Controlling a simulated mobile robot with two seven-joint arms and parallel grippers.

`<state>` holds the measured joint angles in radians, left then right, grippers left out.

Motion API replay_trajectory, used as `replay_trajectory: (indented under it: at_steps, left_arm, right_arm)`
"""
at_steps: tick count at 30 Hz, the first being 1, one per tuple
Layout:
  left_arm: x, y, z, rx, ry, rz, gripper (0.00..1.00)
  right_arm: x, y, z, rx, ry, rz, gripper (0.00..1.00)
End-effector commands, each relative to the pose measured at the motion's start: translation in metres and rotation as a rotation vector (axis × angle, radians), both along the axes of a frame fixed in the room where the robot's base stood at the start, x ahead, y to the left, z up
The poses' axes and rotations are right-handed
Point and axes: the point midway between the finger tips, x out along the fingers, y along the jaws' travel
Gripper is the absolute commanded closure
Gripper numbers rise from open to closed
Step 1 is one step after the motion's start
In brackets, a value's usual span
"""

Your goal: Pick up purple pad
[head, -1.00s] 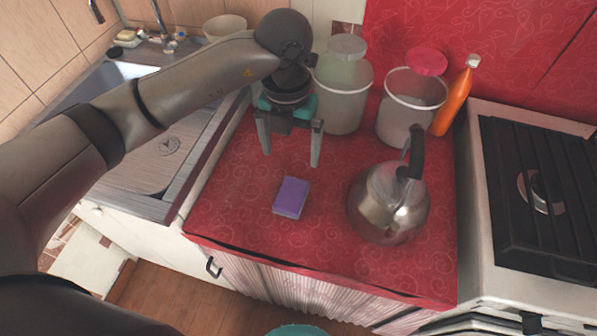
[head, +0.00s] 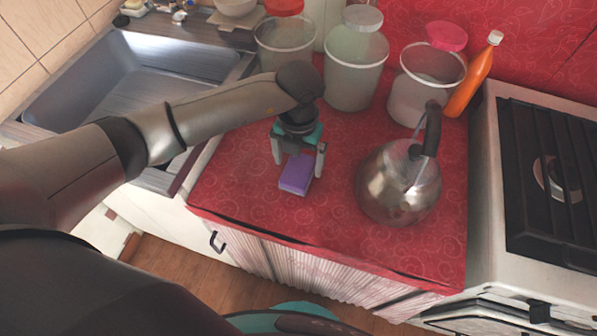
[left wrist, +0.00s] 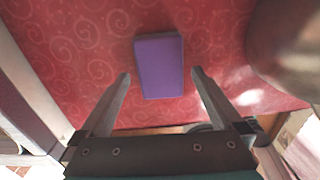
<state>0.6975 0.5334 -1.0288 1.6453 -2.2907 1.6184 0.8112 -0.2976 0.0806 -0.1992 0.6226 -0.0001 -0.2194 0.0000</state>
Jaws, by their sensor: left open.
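The purple pad (head: 297,174) lies flat on the red patterned counter, left of the kettle. In the left wrist view the pad (left wrist: 160,66) shows ahead of and between the two finger lines. My left gripper (head: 299,164) is open and empty, pointing down just above the pad, with a finger toward each side of it. In the left wrist view its fingertips (left wrist: 162,74) stand apart with red counter showing between each one and the pad. My right gripper is not in view.
A steel kettle (head: 398,186) stands close on the right. The sink (head: 150,75) is left, the stove (head: 550,180) right. The counter's front edge is near.

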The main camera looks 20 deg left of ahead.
Motion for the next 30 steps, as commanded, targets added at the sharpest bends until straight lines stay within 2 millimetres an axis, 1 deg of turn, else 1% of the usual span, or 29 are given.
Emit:
replay_trajectory:
  at_steps: [1,4,12,30]
  left_arm:
    - [0.000,0.000,-0.009,0.000,0.002,0.001,0.00]
    - [0.000,0.000,-0.018,-0.001,0.002,0.001,0.00]
    - [0.000,0.000,-0.020,0.000,-0.001,0.000,0.00]
    - [0.000,0.000,-0.020,0.000,-0.001,0.000,0.68]
  right_arm:
    - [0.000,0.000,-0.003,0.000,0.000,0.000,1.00]
    - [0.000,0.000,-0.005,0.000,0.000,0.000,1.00]
    - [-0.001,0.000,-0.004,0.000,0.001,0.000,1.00]
    - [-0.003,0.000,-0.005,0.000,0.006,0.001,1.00]
